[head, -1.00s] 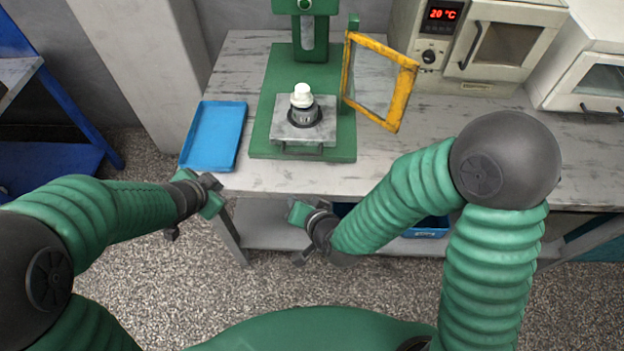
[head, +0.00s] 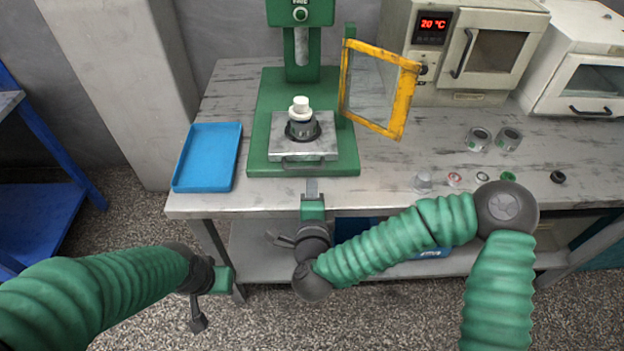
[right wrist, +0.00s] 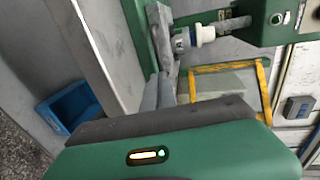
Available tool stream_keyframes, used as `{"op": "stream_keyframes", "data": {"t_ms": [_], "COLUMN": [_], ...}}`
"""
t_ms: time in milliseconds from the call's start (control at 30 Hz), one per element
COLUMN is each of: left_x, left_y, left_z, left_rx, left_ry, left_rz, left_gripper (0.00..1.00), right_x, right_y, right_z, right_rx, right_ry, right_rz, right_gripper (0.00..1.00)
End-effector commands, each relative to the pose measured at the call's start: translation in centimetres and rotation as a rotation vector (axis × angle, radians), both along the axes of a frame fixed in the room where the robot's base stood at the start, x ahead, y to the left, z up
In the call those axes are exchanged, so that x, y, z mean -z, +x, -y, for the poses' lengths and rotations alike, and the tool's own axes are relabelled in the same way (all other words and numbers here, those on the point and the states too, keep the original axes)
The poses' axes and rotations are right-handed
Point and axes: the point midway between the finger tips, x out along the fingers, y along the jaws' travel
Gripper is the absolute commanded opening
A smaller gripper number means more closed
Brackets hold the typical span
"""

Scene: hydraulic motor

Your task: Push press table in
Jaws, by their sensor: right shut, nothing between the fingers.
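The press table (head: 283,150) is a grey metal plate pulled toward the front of the green press base (head: 258,168), with a handle on its front edge. A dark ring-shaped fixture with a white cylindrical part (head: 300,108) stands upright on it. My right gripper (head: 312,184) is shut and empty, just in front of the press base, its fingers pointing at the table's handle. In the right wrist view the fingers (right wrist: 158,92) are close to the press table; I cannot tell if they touch it. My left gripper (head: 228,281) hangs low at the left; its fingers are not clear.
The yellow-framed guard door (head: 398,105) stands open right of the press. A blue tray (head: 208,157) lies to the left. An oven (head: 470,45) stands behind on the right. Several small rings and parts lie on the workbench's right side, including a black one (head: 557,176).

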Motion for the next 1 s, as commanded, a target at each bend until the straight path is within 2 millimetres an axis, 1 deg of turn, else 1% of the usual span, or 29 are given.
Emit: {"op": "stream_keyframes", "data": {"t_ms": [33,100,233,400,667,733,833,1000], "left_x": [0.4,0.7,0.9,1.0,0.9,0.7,0.2,-0.3], "left_y": [0.0,0.0,0.0,0.0,0.0,0.0,0.0,0.0], "left_z": [0.0,0.0,0.0,0.0,0.0,0.0,0.0,0.0], "left_rx": [0.0,0.001,0.001,0.001,0.001,0.001,0.001,0.001], "left_ry": [0.0,0.0,0.0,0.0,0.0,0.0,0.0,0.0], "left_rz": [0.0,0.0,0.0,0.0,0.001,0.001,0.001,0.001], "left_gripper": [0.0,0.0,0.0,0.0,0.0,0.0,0.0,0.0], "right_x": [0.4,0.7,0.9,0.9,0.9,0.8,0.7,0.7], "right_y": [1.1,2.3,3.8,4.4,4.5,5.0,6.8,10.7], "right_z": [0.2,0.2,0.1,0.1,0.1,0.1,0.1,0.1], "right_rx": [0.004,0.003,0.001,-0.001,-0.001,0.001,0.002,0.002], "right_ry": [0.001,0.001,0.001,-0.002,-0.002,-0.001,0.0,0.0], "right_rz": [0.001,0.0,0.002,0.001,0.001,0.002,0.002,0.003], "right_gripper": [0.0,0.0,0.0,0.0,0.0,0.0,0.0,0.0]}}
